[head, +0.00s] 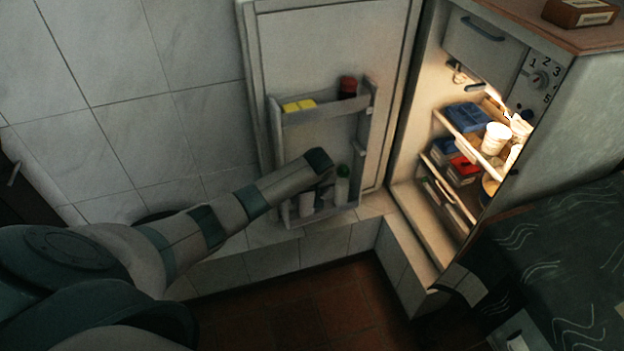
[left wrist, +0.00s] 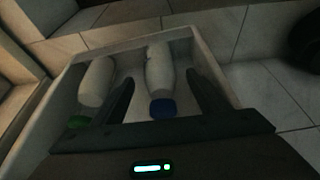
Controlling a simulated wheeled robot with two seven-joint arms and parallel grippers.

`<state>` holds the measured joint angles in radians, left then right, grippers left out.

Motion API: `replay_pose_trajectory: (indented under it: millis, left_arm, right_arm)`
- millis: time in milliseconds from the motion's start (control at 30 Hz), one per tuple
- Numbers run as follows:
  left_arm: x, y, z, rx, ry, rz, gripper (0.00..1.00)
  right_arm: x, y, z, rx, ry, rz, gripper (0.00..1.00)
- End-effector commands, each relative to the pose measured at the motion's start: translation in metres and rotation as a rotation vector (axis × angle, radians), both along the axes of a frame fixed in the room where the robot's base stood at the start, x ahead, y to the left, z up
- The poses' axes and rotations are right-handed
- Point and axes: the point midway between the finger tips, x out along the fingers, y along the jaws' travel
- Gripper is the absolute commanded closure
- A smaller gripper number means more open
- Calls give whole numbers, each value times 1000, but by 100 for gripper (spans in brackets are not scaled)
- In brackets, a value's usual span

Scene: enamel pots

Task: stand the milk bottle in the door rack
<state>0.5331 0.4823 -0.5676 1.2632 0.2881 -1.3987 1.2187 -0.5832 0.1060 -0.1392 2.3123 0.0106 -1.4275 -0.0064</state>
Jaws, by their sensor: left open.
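Two white bottles stand in the lower door rack (head: 327,214) of the open fridge door. One has a green cap (head: 342,186) and also shows at the left of the left wrist view (left wrist: 97,83). The other, a blue-capped bottle (left wrist: 159,72), shows in the head view (head: 306,204) with its top hidden by my arm. I cannot tell which is the milk bottle. My left gripper (left wrist: 160,77) is open above the rack (left wrist: 222,62), its fingers on either side of the blue-capped bottle; contact is not clear. My right gripper is not in view.
The upper door shelf (head: 325,113) holds yellow blocks (head: 299,105) and a red-topped jar (head: 347,87). The lit fridge interior at right has shelves with a blue box (head: 466,116), white tubs (head: 496,138) and red packs (head: 463,168). The floor (head: 310,310) below is clear.

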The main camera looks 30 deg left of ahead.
Motion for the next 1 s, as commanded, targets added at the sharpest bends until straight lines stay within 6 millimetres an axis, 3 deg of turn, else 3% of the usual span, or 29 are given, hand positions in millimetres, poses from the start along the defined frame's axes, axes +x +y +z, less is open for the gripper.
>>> replay_pose_trajectory:
  millis: [133,500,700,1000]
  left_arm:
    - [-8,-10,32,-2,-3,-2,33]
    - [-24,-29,92,-1,-3,-1,33]
    - [-28,-33,105,0,-2,1,33]
    - [-29,-34,107,0,0,1,33]
  right_arm:
    - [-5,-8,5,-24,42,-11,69]
    - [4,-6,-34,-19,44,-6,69]
    - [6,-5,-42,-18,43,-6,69]
    - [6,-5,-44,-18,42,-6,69]
